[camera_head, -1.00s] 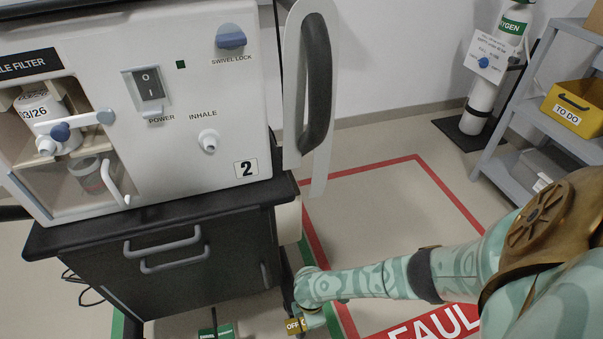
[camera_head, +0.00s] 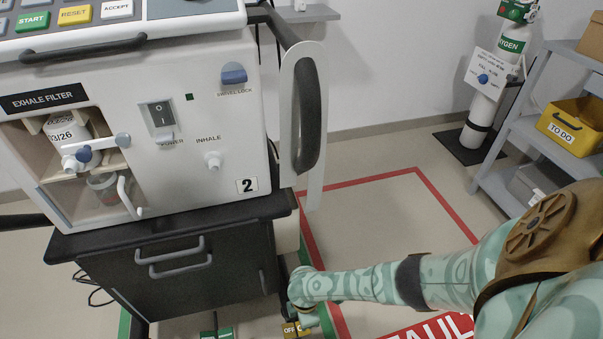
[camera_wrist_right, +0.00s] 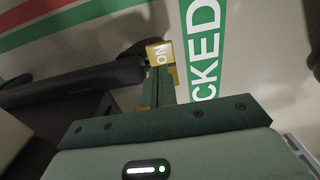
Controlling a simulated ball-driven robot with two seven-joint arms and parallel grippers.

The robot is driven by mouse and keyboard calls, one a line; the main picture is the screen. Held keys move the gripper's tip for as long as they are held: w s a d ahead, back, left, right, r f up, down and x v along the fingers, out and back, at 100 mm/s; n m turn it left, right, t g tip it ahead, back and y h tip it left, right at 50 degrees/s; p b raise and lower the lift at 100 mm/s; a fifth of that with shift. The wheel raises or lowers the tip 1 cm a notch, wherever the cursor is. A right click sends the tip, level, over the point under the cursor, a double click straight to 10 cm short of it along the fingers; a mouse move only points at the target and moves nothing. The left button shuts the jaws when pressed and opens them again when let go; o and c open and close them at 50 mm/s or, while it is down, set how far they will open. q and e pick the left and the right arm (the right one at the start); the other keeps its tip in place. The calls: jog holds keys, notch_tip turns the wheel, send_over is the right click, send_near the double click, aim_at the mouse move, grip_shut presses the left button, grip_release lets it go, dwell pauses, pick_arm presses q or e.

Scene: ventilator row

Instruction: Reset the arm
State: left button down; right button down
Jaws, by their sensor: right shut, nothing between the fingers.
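My right arm reaches in from the right to the foot of the ventilator cart (camera_head: 170,290). My right gripper (camera_head: 308,318) is low by the cart's front right foot, close to a small yellow tab (camera_head: 290,329) lettered "OFF". In the right wrist view, the gripper's fingers (camera_wrist_right: 163,84) are together and empty. They point at a yellow tab (camera_wrist_right: 159,52) reading "ON"; I cannot tell whether they touch it. A dark caster or cart leg is beside it. The ventilator (camera_head: 190,160), marked "2", stands on the cart. My left gripper is not in view.
A red floor outline (camera_head: 370,178) encloses open floor right of the cart. A green floor label ending "CKED" (camera_wrist_right: 204,55) lies beside the gripper. An oxygen cylinder (camera_head: 487,105) and a grey shelf (camera_head: 535,130) with a yellow bin (camera_head: 575,130) stand at the right.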

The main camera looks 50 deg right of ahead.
jog(key=shift+r, duration=0.5)
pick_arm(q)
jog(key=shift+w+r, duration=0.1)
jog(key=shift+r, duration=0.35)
